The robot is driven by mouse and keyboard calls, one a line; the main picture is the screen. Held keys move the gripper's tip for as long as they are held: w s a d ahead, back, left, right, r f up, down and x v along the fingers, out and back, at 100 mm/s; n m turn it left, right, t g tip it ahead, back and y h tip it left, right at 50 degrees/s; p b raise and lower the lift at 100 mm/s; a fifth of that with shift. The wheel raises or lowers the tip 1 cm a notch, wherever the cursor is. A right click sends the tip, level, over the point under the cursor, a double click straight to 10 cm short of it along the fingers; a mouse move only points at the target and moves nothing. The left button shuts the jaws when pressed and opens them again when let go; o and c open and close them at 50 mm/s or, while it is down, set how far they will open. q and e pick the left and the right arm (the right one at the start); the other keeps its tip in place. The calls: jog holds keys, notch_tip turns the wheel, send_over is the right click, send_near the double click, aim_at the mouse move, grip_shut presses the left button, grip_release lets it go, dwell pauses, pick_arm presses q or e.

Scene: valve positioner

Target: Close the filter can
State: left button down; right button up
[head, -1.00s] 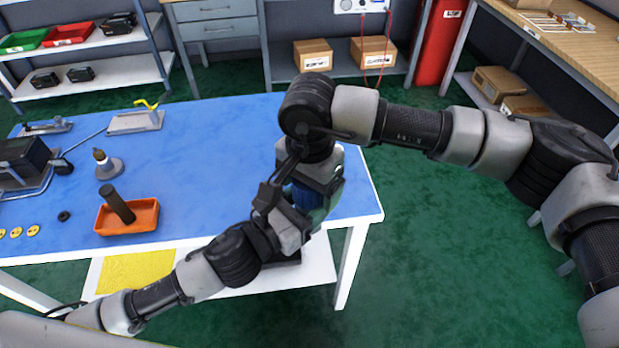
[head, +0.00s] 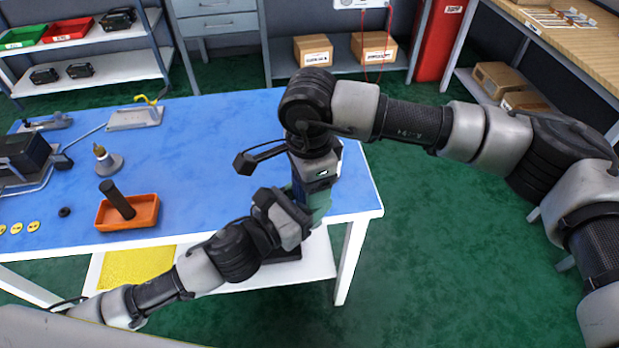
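A teal-green body with a blue part above it, apparently the filter can (head: 319,204), shows near the table's right front corner, mostly hidden by my grippers. My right gripper (head: 315,182) points down over its top. My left gripper (head: 300,212) reaches in from the lower left against its side. The fingertips of both are hidden, so I cannot tell how far they are closed. Whether a lid sits on the can is also hidden. A dark cylinder (head: 116,198) leans in an orange tray (head: 146,214) on the blue table.
The blue table (head: 215,150) is clear in the middle. A cone-topped grey piece (head: 107,160), a black ring (head: 64,212), yellow discs (head: 33,226) and a dark device (head: 22,155) lie on its left. A yellow sheet (head: 135,268) lies on the lower shelf.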

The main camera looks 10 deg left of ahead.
jog(key=o, duration=1)
jog(key=shift+r, duration=2.3)
jog(key=shift+c, duration=0.3)
